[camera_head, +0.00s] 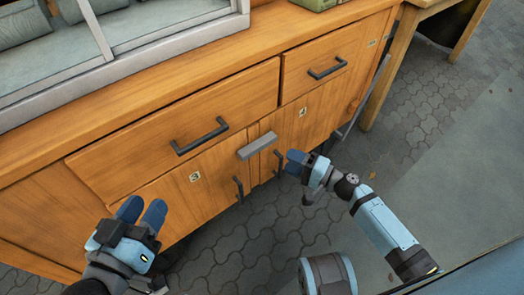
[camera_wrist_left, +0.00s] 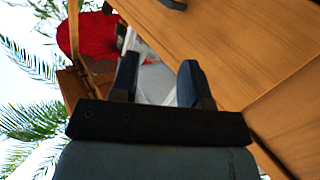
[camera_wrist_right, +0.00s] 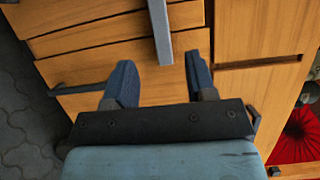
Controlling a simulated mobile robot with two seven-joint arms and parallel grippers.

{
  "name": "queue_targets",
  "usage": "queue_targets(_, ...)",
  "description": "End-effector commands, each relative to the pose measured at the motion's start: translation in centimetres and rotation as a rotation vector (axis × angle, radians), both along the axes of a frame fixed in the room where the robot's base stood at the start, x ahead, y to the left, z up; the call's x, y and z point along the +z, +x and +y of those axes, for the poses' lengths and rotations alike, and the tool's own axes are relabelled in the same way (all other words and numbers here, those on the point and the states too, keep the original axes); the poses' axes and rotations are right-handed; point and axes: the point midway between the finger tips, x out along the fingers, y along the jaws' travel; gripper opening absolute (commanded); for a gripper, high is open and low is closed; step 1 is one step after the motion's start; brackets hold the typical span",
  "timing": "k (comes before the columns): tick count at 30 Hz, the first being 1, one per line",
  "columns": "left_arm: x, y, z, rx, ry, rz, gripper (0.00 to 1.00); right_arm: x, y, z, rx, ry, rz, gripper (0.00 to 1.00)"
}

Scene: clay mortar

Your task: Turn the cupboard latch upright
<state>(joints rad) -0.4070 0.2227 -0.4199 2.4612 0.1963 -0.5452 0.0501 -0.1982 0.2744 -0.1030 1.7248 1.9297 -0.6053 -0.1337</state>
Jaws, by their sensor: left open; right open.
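The cupboard latch (camera_head: 257,146) is a grey bar across the seam between the two lower doors. In the head view it lies near level, tilted a little up to the right. My right gripper (camera_head: 293,160) is just right of and below the latch, in front of the right door. In the right wrist view the latch (camera_wrist_right: 160,30) shows between and beyond the open fingers (camera_wrist_right: 158,78), apart from them. My left gripper (camera_head: 142,212) is open and empty at the lower left, in front of the cupboard. Its fingers also show in the left wrist view (camera_wrist_left: 156,78).
Two drawers with dark handles (camera_head: 201,136) (camera_head: 327,68) sit above the doors. Dark door handles (camera_head: 238,189) hang below the latch. A grey-framed glass case (camera_head: 110,60) stands on the cupboard top. A wooden table (camera_head: 385,75) stands at the right. Paved floor (camera_head: 420,120) is open there.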

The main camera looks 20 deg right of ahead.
Motion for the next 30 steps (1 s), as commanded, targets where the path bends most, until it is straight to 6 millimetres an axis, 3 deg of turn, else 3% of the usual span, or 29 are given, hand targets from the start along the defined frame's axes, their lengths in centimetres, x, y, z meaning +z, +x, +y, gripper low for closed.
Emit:
queue_targets(6,-0.3,0.3,0.2,0.0,0.021,-0.029,0.43,0.0,3.6,3.3,0.002,0.0,-0.003,0.51)
queue_targets(12,-0.2,0.6,0.3,0.001,0.034,-0.052,0.43,-0.1,5.9,5.4,0.001,-0.001,-0.001,0.51)
queue_targets(26,0.1,0.8,0.4,0.001,0.043,-0.073,0.43,0.0,6.9,6.4,0.0,-0.001,0.0,0.51)
queue_targets(30,0.1,0.8,0.4,-0.001,0.045,-0.073,0.43,0.0,6.9,6.4,0.0,-0.001,0.0,0.23)
